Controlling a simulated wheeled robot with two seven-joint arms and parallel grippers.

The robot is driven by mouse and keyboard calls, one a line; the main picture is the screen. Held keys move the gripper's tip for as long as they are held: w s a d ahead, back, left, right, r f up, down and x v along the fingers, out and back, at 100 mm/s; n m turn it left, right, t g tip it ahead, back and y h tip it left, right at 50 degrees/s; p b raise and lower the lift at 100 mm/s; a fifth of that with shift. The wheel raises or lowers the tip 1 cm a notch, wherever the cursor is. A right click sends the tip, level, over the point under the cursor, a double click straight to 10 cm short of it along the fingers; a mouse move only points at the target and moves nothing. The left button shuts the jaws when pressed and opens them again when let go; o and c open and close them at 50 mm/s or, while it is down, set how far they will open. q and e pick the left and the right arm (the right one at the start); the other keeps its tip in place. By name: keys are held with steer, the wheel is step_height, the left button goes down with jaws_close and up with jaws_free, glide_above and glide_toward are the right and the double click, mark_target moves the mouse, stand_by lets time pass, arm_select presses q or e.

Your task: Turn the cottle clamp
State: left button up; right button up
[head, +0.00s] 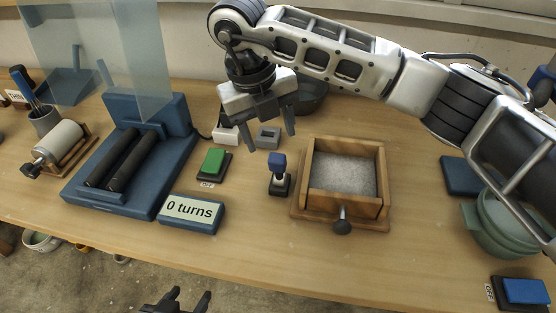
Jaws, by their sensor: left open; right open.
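A square wooden frame (299,190) filled with pale grey grainy material stands right of the middle of the bench. A dark rounded knob on a short stem (342,226), which looks like the cottle clamp, sticks out from its front side. My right gripper (268,140) reaches in from the right over the bench. It is open and empty, up and left of the frame and apart from the knob. My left gripper (188,299) is open and empty at the bottom edge, in front of the bench; only its fingers show.
A blue-topped upright handle (278,172) stands close left of the frame. A green switch (213,161), a "0 turns" display (191,212) and a blue roller machine (93,201) lie further left. Green bowls (499,222) and a blue switch (525,290) are right. Bench before the knob is clear.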

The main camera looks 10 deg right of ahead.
mark_target(279, 167)
steer(key=f, duration=0.3)
steer(key=d+f+p, duration=0.1)
steer(key=f, duration=0.6)
steer(key=shift+w+d, duration=0.25)
steer(key=shift+d, duration=0.15)
arm_select(q)
steer(key=shift+w+a+r, duration=0.15)
steer(key=shift+w+r, duration=0.25)
steer(key=shift+r, duration=0.1)
